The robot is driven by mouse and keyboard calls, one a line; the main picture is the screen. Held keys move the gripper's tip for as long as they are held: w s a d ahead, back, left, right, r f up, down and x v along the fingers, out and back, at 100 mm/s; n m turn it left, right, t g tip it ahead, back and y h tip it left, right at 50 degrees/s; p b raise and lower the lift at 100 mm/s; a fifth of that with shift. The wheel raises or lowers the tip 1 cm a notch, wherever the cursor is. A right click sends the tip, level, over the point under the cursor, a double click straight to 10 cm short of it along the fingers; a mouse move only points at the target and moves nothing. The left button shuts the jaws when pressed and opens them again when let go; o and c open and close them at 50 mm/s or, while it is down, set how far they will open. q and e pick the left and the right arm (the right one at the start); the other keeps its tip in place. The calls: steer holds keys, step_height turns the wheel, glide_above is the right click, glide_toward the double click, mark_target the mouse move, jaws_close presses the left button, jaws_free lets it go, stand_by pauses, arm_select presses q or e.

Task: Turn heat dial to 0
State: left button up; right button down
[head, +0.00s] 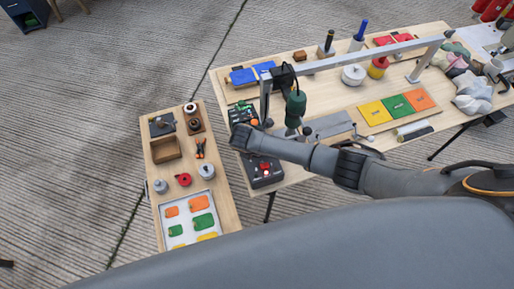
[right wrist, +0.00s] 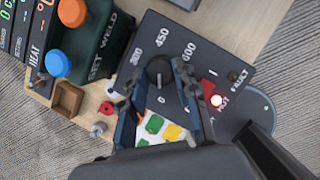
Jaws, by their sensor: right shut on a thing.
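The heat dial (right wrist: 160,72) is a round black knob on a dark control box (right wrist: 205,48) marked 0, 300, 450 and 600. The 0 mark is on the side of the dial nearest my wrist. My right gripper (right wrist: 158,82) has its blue-grey fingers on either side of the dial and is shut on it. I cannot clearly tell which mark the dial points to. In the head view the control box (head: 265,180) stands at the table's near left corner, partly under my right arm. My left gripper is not in view.
A dark green unit with an orange knob (right wrist: 72,12) and a blue knob (right wrist: 57,64) stands close by. A green-handled tool (head: 296,104) hangs from a metal frame. A lower side table (head: 228,183) holds several parts.

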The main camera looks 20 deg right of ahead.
steer(key=shift+s+n, duration=0.1)
steer(key=shift+n, duration=0.2)
steer(key=c, duration=1)
jaws_free()
steer(key=v, duration=1.1)
steer(key=shift+r, duration=0.45)
steer(key=shift+s+a, duration=0.1)
